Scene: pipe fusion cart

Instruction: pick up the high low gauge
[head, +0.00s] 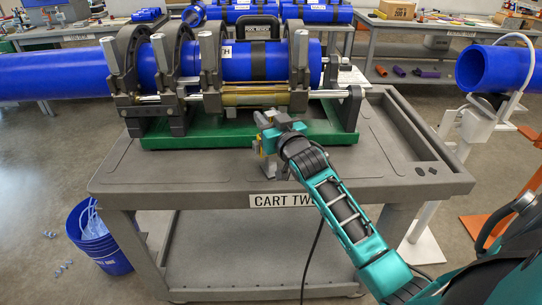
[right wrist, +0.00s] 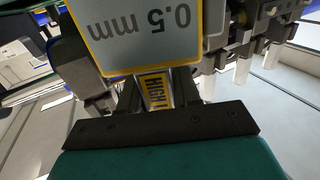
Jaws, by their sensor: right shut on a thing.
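The high low gauge (right wrist: 140,35) fills the upper middle of the right wrist view. It has a grey plate with a yellow edge and an upside-down "0.5 mm" marking. Below it a yellow label (right wrist: 155,88) reading "HIGH L" sits between the fingers of my right gripper (right wrist: 155,95), which is shut on the gauge. In the head view my right gripper (head: 267,140) is over the cart top, just in front of the green base of the fusion machine. There the gauge is small and mostly hidden by the gripper. My left gripper is not in view.
The grey cart (head: 200,180) carries the fusion machine (head: 225,85), its clamps around blue pipe. The green base (head: 185,137) lies close behind my right gripper. The cart top is clear at front left. A blue bucket (head: 98,240) stands at lower left; another blue pipe (head: 490,68) is at right.

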